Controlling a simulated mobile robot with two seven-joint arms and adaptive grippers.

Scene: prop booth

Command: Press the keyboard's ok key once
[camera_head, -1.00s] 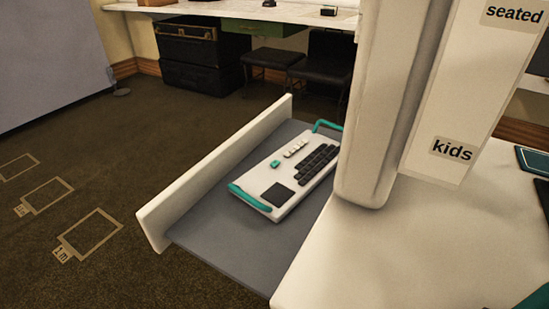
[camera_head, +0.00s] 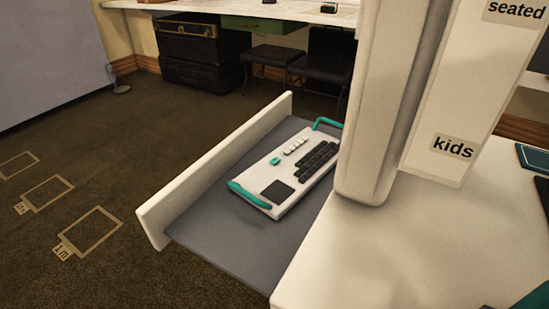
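The keyboard (camera_head: 262,184) is a white slab with teal handles at both ends. It lies on a grey pull-out shelf (camera_head: 222,240) with a white raised front board. It carries a block of black keys (camera_head: 316,160), a black square pad (camera_head: 277,192), a row of small white keys (camera_head: 295,146) and a single teal key (camera_head: 275,161). No key lettering is readable, so I cannot tell which one is ok. Neither of my grippers is in view.
A white upright post (camera_head: 385,100) stands right beside the keyboard's right end. Signs "seated" and "kids" (camera_head: 455,146) are on a panel to its right. A white tabletop (camera_head: 400,250) fills the lower right. Open carpet lies left; cases (camera_head: 205,50) and a chair (camera_head: 322,65) stand behind.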

